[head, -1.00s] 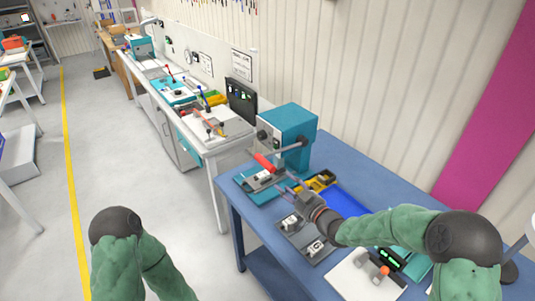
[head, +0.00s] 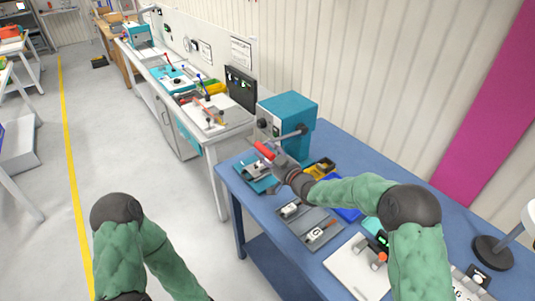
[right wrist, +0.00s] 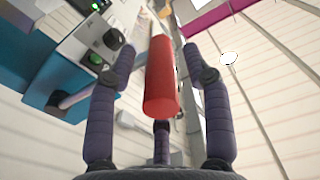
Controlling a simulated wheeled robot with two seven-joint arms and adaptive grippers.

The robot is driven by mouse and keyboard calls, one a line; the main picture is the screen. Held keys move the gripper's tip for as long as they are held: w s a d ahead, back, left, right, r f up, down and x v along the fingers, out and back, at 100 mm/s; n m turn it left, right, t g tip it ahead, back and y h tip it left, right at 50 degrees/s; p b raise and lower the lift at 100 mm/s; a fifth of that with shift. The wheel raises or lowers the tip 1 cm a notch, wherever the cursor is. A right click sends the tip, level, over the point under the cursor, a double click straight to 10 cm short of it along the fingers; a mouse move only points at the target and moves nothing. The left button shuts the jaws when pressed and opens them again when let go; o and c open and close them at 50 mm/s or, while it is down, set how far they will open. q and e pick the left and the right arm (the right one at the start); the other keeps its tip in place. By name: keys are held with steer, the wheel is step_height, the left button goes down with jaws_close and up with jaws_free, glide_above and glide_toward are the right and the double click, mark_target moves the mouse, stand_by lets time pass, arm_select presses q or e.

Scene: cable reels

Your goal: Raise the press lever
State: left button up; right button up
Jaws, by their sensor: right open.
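The press (head: 288,118) is a teal box with a grey front on the blue bench. Its lever ends in a red handle (head: 264,150), which lies low at the front of the press, above a teal base plate. My right gripper (head: 277,162) is at the handle. In the right wrist view the red handle (right wrist: 161,82) lies lengthwise between the spread fingers of the open right gripper (right wrist: 160,62), with gaps visible on both sides. A grey lever arm with a dark knob shows on the press side. My left arm shows at lower left, but its gripper is out of view.
On the blue bench (head: 265,208) stand a grey tray (head: 297,236) with white parts, a yellow bin (head: 320,169), a blue bin (head: 349,213) and a white board (head: 350,272). A lamp base (head: 493,251) stands at right.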

jaws_close()
steer(key=shift+r, duration=0.1)
steer(key=shift+r+p, duration=0.3)
steer(key=shift+r, duration=0.2)
steer(key=w+d+r+m+p, duration=0.3)
steer(key=d+r+m+p, duration=0.1)
steer(key=r+p, duration=0.3)
steer(key=w+d+r+m+p, duration=0.3)
steer(key=d+r+m+p, duration=0.2)
steer(key=r+p, duration=0.2)
steer(key=shift+w+r+p, duration=0.3)
steer(key=shift+r, duration=0.65)
steer(key=shift+d, duration=0.15)
